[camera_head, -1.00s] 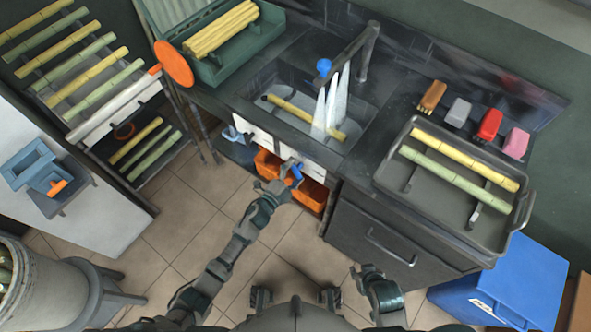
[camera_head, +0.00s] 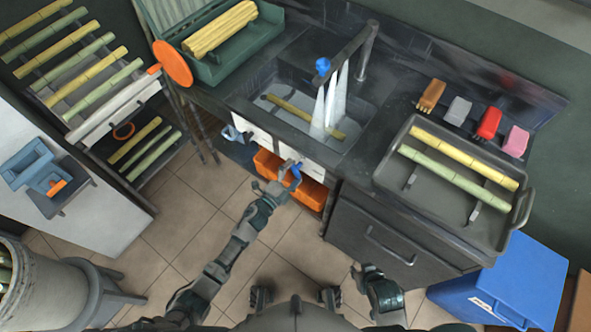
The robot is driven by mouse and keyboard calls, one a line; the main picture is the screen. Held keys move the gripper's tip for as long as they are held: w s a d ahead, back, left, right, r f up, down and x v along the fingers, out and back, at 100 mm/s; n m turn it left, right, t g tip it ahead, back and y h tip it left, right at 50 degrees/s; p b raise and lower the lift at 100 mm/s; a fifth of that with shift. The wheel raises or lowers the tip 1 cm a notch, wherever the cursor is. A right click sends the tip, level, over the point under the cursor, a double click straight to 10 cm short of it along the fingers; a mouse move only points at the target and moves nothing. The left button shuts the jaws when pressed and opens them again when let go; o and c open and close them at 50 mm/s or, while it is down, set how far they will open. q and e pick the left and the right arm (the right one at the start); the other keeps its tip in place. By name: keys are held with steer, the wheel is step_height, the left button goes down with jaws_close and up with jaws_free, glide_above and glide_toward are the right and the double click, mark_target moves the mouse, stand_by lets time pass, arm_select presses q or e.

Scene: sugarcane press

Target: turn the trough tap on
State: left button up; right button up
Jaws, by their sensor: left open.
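A sink trough (camera_head: 262,85) is set in the dark counter. A grey metal tap (camera_head: 362,55) with a blue knob (camera_head: 322,65) stands over it, and white streams of water (camera_head: 331,100) run into the trough. A cane stalk (camera_head: 290,108) lies in the trough. A small blue handle (camera_head: 297,173) sits at the white front below the trough. My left gripper (camera_head: 278,182) is open just left of this handle; I cannot tell whether it touches it. My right gripper (camera_head: 366,272) is low, in front of the cabinet, and its jaws are too small to read.
A second blue handle (camera_head: 236,135) sits further left. An orange bin (camera_head: 270,168) is under the counter. A grey tray (camera_head: 382,183) with cane stalks stands on the right, with several brushes behind it. A blue bin (camera_head: 520,280) is at lower right. The tiled floor between is clear.

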arm_select(q)
steer(key=v, duration=1.1)
arm_select(e)
steer(key=shift+r, duration=0.1)
arm_select(q)
steer(key=shift+s+a+f, duration=0.1)
steer(key=shift+a+f, duration=0.05)
steer(key=shift+f, duration=0.05)
arm_select(e)
steer(key=shift+a, duration=0.1)
